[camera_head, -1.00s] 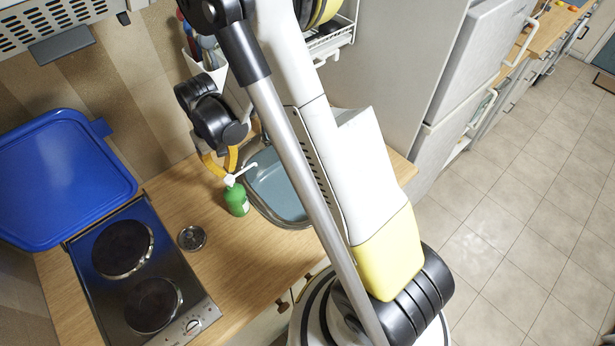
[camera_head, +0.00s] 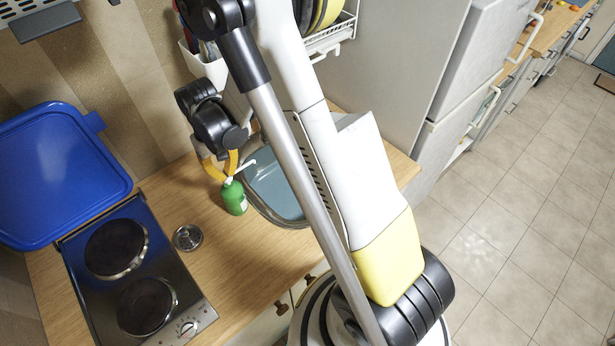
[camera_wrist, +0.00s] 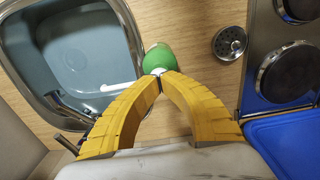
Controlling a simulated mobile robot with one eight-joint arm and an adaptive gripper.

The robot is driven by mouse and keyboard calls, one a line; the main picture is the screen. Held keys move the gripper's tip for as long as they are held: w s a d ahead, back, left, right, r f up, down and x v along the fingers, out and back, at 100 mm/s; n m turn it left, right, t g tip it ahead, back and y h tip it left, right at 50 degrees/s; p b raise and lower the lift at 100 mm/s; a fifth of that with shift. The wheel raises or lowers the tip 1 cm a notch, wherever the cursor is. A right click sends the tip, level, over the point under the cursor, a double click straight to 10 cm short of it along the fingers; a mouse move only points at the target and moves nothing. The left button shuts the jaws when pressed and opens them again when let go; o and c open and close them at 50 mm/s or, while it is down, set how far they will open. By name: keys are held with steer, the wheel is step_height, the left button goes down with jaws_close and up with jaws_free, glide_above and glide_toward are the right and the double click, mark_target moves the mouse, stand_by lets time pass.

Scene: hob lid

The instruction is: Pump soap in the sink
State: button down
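The green soap bottle (camera_head: 234,198) with a white pump top and spout (camera_head: 245,167) stands upright on the wooden counter, left of the sink. The sink basin (camera_head: 272,188) is blue-grey and partly hidden by my arm. My gripper (camera_head: 227,180) is above the bottle, with its yellow fingertips at the pump top. In the wrist view my gripper's fingertips (camera_wrist: 161,76) meet over the white pump head, with the green bottle (camera_wrist: 159,59) just beyond. The spout points toward the sink (camera_wrist: 75,50). I cannot tell whether the tips press on the pump.
A hob (camera_head: 130,268) with two dark plates lies left on the counter, its blue lid (camera_head: 60,175) raised behind it. A round metal strainer (camera_head: 188,237) lies between hob and bottle. A white rack (camera_head: 335,35) hangs above the sink. The floor at right is clear.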

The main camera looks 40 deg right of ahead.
steer(key=shift+f+b, duration=0.4)
steer(key=shift+f, duration=0.15)
steer(key=shift+r, duration=0.1)
steer(key=shift+r+p, duration=1.35)
steer(key=shift+r, duration=1)
steer(key=shift+f, duration=0.2)
